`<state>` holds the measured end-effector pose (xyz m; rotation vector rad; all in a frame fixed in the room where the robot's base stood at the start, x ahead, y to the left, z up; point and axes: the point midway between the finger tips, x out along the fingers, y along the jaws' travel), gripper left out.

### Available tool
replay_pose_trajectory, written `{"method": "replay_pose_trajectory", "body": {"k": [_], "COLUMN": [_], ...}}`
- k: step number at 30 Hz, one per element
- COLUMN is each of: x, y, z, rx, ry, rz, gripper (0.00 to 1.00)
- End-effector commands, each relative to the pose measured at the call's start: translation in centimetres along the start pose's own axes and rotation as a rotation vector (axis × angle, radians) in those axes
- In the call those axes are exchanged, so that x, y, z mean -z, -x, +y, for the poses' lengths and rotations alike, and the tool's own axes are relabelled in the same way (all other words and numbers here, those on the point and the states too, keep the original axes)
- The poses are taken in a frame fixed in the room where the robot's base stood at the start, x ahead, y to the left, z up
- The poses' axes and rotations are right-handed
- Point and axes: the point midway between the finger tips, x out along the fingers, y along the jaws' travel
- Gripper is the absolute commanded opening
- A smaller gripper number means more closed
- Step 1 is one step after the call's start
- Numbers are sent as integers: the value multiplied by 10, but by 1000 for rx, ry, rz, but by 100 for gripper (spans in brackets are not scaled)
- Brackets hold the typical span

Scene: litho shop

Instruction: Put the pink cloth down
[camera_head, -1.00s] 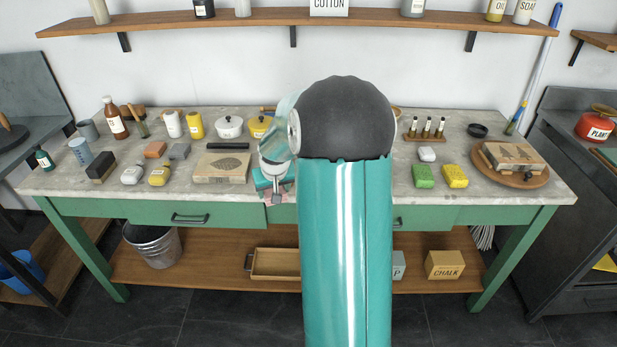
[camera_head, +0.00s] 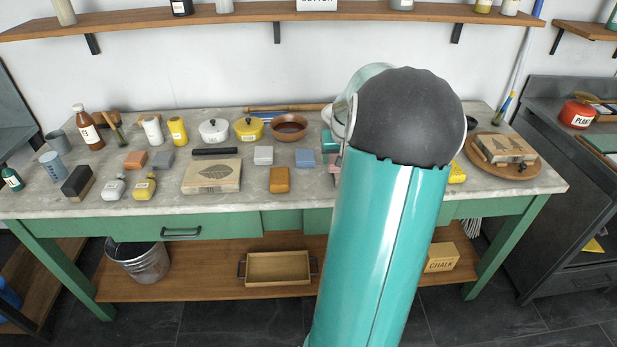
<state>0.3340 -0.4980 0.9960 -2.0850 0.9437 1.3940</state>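My gripper (camera_head: 329,142) is over the middle right of the stone-topped workbench (camera_head: 300,184). My own arm hides most of it, so its fingers do not show clearly. A small strip of the pink cloth (camera_head: 334,169) shows just below the gripper, beside the left edge of my arm. The rest of the cloth is hidden. I cannot tell whether the cloth is gripped or touches the bench top.
A round board (camera_head: 521,171) with a carved block is at right. Bare bench shows along the front edge.

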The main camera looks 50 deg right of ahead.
Motion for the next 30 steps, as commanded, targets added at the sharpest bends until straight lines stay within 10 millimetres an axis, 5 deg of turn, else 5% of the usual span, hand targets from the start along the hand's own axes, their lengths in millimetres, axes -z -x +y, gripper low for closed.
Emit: {"method": "replay_pose_trajectory", "body": {"k": [12, 25, 30], "x": [12, 4, 3], "y": [-70, -114, -117], "z": [-66, -80, -80], "rx": [2, 0, 0], "ry": [3, 0, 0], "rz": [-2, -2, 1], "gripper": [41, 41, 41]}}
